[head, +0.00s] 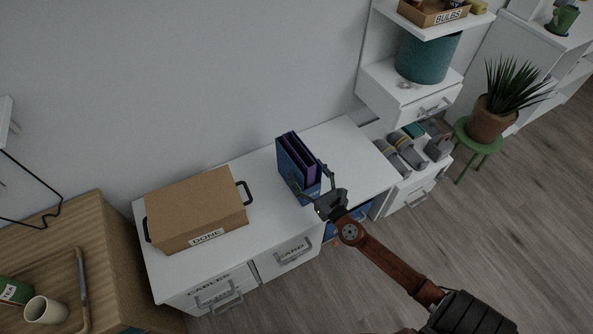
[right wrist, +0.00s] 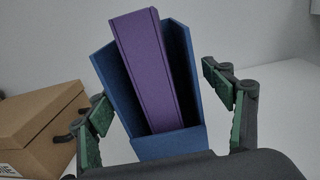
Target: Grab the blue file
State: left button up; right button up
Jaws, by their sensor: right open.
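The blue file (head: 291,172) stands upright on the white desk, right of the cardboard box. It is an open-topped blue holder with a purple insert in it. It also shows in the right wrist view (right wrist: 170,144), where the purple insert (right wrist: 146,70) stands up inside the blue walls. My right gripper (head: 309,181) is open at the near end of the file, with one finger on either side of it. In the right wrist view the fingers (right wrist: 160,110) flank the file; a gap shows on the right, and the left finger is close to it. My left gripper is out of view.
A cardboard box (head: 195,205) labelled DONE, with black handles, sits on the desk (head: 262,197) left of the file. A white shelf unit with a teal bin (head: 427,58) stands right. A wooden cabinet (head: 75,240) is at left. The desk behind and right of the file is clear.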

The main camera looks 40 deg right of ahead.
jog(key=w, duration=0.5)
jog(key=shift+d+r, duration=0.3)
jog(key=shift+d, duration=0.1)
jog(key=shift+c, duration=0.2)
jog(key=shift+r, duration=0.1)
jog(key=c, duration=1.6)
